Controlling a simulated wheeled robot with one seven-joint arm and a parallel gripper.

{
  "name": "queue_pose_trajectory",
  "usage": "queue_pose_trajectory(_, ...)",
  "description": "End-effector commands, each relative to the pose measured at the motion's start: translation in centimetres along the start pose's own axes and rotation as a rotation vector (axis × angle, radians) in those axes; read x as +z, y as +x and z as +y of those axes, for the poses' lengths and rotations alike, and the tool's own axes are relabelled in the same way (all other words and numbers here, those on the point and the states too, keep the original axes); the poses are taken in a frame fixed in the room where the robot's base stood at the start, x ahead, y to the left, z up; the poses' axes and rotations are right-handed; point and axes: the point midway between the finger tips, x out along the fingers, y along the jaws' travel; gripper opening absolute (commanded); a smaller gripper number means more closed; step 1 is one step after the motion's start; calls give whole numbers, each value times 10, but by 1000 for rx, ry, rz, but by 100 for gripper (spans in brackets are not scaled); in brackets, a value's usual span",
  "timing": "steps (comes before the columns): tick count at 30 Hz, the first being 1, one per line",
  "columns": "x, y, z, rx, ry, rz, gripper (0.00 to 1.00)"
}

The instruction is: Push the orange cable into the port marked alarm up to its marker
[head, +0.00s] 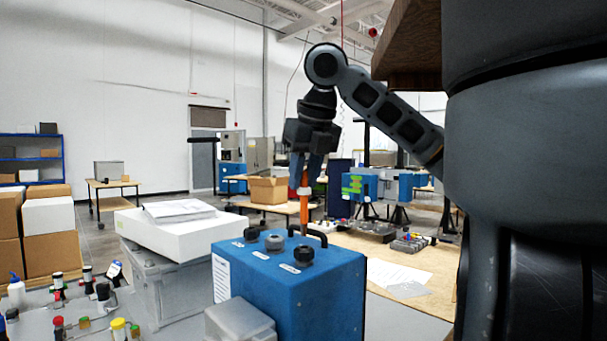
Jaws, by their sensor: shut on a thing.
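My gripper (304,180) points down and is shut on the orange cable (304,212), which hangs upright below the fingers. A white band (304,191) shows on the cable just under the fingertips.
A black handle (314,234) arches on the box top close to the cable's lower end. A white box with papers (178,210) sits on a grey case at left. A grey box (239,320) stands in front. Tables with parts lie behind.

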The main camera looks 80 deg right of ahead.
Motion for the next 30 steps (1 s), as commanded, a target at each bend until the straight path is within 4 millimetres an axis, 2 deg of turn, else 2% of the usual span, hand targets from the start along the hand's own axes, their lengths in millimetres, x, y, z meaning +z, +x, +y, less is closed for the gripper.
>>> queue_pose_trajectory(1,-3,6,0,-1,0,0,1)
queue_pose_trajectory(5,-5,11,0,-1,0,0,1)
queue_pose_trajectory(30,-7,16,0,1,0,1,1)
